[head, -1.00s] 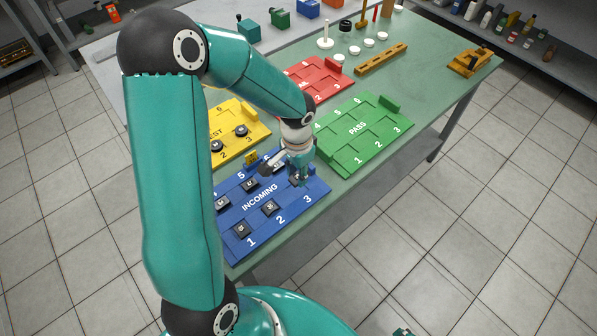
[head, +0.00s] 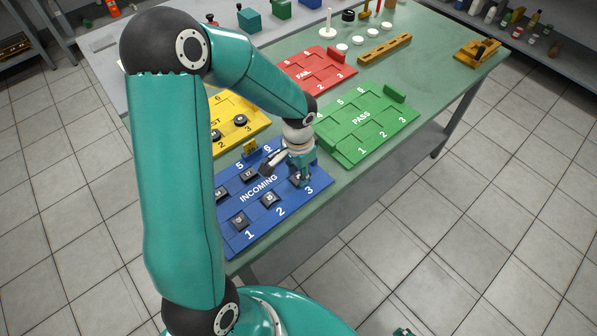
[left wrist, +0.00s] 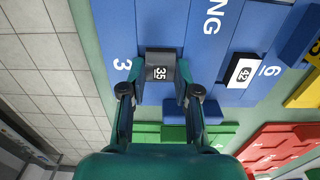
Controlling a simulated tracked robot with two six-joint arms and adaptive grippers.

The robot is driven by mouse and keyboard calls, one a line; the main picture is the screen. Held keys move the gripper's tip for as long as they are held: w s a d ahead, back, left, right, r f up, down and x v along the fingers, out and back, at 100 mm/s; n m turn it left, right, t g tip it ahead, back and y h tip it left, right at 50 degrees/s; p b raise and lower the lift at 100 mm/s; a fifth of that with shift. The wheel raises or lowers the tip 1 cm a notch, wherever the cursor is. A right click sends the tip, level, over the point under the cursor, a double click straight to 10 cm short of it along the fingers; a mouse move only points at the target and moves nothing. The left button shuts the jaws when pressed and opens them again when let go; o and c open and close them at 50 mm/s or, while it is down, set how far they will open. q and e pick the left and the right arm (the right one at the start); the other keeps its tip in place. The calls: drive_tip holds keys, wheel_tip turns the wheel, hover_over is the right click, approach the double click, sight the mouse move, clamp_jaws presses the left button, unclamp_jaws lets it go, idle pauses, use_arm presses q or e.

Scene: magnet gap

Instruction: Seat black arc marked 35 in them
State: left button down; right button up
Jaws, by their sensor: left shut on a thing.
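The black arc marked 35 (left wrist: 159,73) is between the fingers of my left gripper (left wrist: 159,92) in the left wrist view, its label facing the camera. In the head view my left gripper (head: 301,180) is low over place 3 of the blue INCOMING board (head: 228,243) and mostly hides the arc. The gripper is shut on the arc. I cannot tell whether the arc touches the board. An orange fixture (head: 474,55) with a dark part on top stands at the table's far right. A small teal part at the head view's bottom edge may be my right gripper (head: 402,332).
Other black pieces sit on the blue board, including one marked 42 (left wrist: 242,70) by place 6. The green PASS board (head: 372,113), red FAIL board (head: 300,83) and yellow board (head: 258,128) lie beyond. A slotted wooden rail (head: 384,48) lies farther back. Bare table surrounds the fixture.

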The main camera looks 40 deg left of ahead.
use_arm(q)
drive_tip(key=shift+f, duration=0.2)
idle(0.6)
drive_tip(key=c, duration=0.8)
unclamp_jaws()
drive_tip(key=c, duration=0.5)
drive_tip(key=shift+r, duration=0.15)
drive_tip(key=shift+r+p, duration=1.45)
drive_tip(key=shift+r, duration=0.75)
drive_tip(key=shift+o, duration=0.4)
